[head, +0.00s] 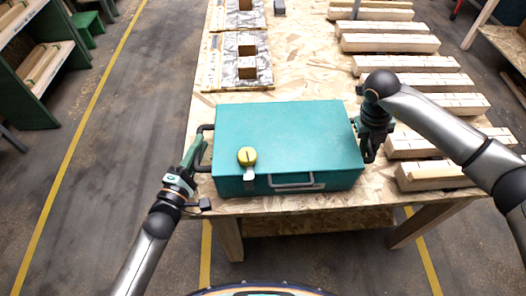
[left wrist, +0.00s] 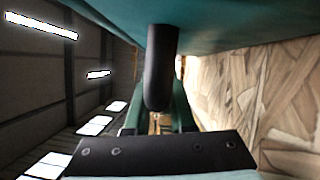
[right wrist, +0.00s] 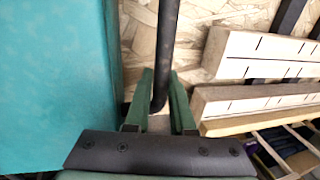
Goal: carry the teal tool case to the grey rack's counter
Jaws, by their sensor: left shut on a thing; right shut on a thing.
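The teal tool case (head: 290,135) sits at the front edge of the wooden worktable, with a yellow knob on a latch and a front handle. My left gripper (head: 198,155) is shut on the case's dark left side handle, which shows in the left wrist view (left wrist: 161,70). My right gripper (head: 366,142) is at the case's right side. In the right wrist view its green fingers (right wrist: 160,98) close around the dark right side handle (right wrist: 165,45). I cannot tell whether the case is lifted off the table. I cannot identify the grey rack's counter.
The chipboard worktable (head: 310,65) carries several slotted wooden blocks (head: 415,82) on the right, close to my right arm, and patterned boards (head: 235,60) at the back left. A green shelf (head: 35,70) and green stool (head: 88,28) stand left. The floor (head: 120,150) between is clear.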

